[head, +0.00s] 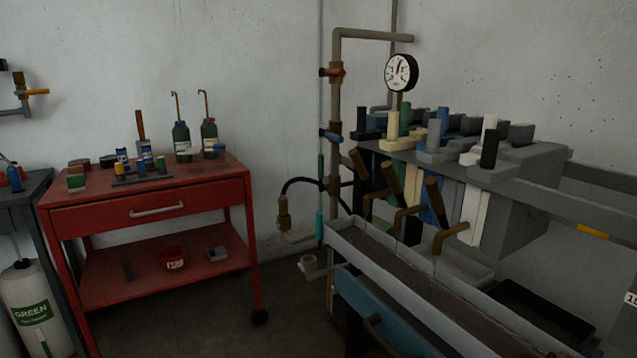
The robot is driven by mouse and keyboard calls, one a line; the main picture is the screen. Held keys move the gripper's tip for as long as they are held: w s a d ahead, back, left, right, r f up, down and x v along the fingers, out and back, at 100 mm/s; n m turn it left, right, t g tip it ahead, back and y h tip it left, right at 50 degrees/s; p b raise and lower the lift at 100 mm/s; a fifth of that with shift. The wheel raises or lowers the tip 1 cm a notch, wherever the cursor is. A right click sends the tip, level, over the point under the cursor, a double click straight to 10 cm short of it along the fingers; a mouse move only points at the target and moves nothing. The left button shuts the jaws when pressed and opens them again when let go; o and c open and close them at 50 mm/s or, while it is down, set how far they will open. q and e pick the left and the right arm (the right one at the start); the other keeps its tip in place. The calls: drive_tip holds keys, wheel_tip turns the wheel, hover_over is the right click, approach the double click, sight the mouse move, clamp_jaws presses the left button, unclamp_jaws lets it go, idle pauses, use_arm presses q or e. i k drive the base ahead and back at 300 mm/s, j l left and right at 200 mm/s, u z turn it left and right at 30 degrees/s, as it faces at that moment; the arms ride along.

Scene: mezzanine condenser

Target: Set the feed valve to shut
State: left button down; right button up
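Several valves show, and I cannot tell which one is the feed valve. A red-handled valve (332,72) sits on the vertical pipe (337,105) in the corner, its handle lying across the pipe. A blue-handled valve (330,135) is lower on the same pipe, its handle also roughly crosswise. Below it a green handle (320,167) and a teal handle (319,227) stand upright. A yellow-handled valve (38,92) is on a pipe at the far left wall, its handle pointing right. Neither of my grippers is in view.
A red cart (150,212) with bottles and small items stands at left. A round gauge (401,73) is above a bank of coloured tap handles (432,140) at right. A long grey trough (410,280) runs below them. Some bare floor (290,310) lies between cart and trough.

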sight(321, 188)
drive_tip(key=i+j+u, duration=0.1)
drive_tip(key=i+j, duration=0.25)
drive_tip(key=i+j+u, duration=0.1)
drive_tip(key=i+j, duration=0.2)
drive_tip(key=j, duration=0.25)
